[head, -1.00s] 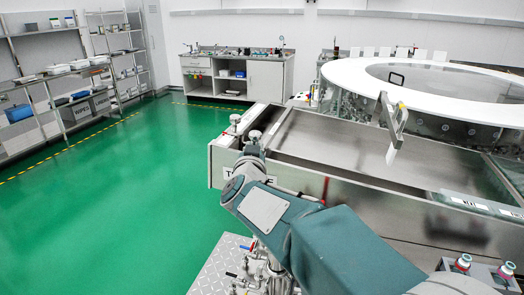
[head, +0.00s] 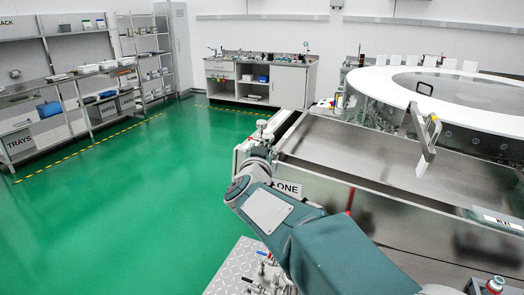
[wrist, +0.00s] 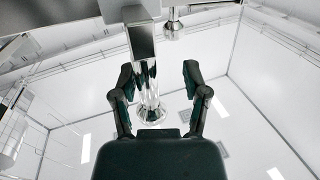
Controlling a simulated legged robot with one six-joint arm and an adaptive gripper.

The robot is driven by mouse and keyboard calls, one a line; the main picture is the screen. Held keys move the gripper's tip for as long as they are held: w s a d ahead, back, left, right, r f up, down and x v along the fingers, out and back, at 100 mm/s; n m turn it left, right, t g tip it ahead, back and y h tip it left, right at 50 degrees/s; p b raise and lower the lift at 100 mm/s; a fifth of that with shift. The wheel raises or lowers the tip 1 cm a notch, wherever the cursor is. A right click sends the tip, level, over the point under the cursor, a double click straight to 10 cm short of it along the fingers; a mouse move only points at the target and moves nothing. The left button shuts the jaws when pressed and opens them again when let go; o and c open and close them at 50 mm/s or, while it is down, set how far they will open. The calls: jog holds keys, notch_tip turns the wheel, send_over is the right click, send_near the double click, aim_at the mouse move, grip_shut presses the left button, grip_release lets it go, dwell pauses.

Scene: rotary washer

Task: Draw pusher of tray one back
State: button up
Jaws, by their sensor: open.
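Metal knobs (head: 262,126) stand at that end, beside my arm's wrist. In the wrist view, a steel rod with a faceted knob (wrist: 151,112) lies between the fingers of my gripper (wrist: 158,70), nearer the left finger. The fingers are spread and I see no clear contact. A second knob (wrist: 174,27) is farther up, beyond the fingers. I cannot tell for sure which is the pusher's. My arm hides the gripper in the head view.
Shelves (head: 75,100) line the left wall and a bench (head: 262,78) stands at the back. The green floor (head: 130,200) is clear.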

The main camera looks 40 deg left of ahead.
jog(key=shift+d, duration=0.15)
jog(key=shift+s+d+r, duration=0.1)
jog(key=shift+s+d, duration=0.05)
jog(key=shift+d, duration=0.05)
jog(key=v, duration=1.1)
jog(key=shift+s, duration=0.3)
jog(key=shift+a, duration=0.15)
